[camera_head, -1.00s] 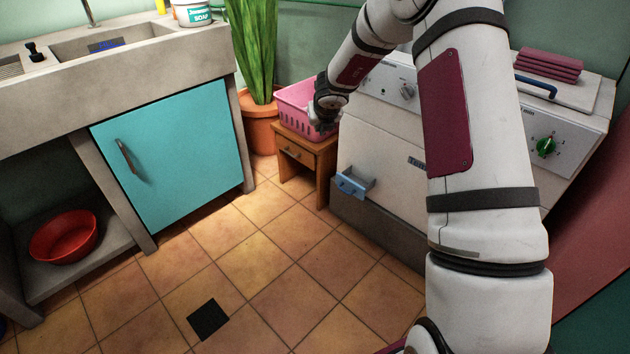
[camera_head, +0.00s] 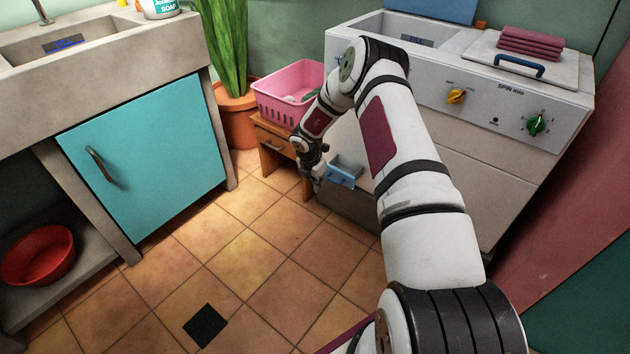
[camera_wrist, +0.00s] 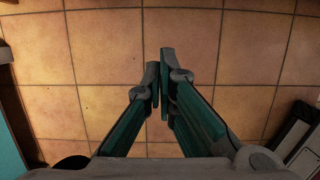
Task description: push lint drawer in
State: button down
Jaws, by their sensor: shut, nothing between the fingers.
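The lint drawer (camera_head: 345,172) is a small light-blue drawer low on the front of the white washing machine (camera_head: 470,178). It stands pulled out, and my arm hides part of the machine behind it. My gripper (camera_head: 317,184) points down just left of the drawer's front in the head view. I cannot tell whether it touches the drawer. In the wrist view my gripper (camera_wrist: 159,82) has its fingers together, with nothing between them, above the floor tiles. The drawer is not clearly visible there.
A wooden stand (camera_head: 272,150) with a pink basket (camera_head: 287,95) is close behind my gripper. A potted plant (camera_head: 237,125) stands beside it. A sink cabinet with a turquoise door (camera_head: 150,155) is at left. The tiled floor (camera_head: 235,255) between is clear.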

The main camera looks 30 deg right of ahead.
aim_at(336, 178)
jog(key=w+d+f+b, duration=0.1)
jog(key=d+f+b, duration=0.2)
jog(key=d, duration=0.1)
jog(key=shift+w+d+f, duration=0.3)
jog(key=shift+d, duration=0.1)
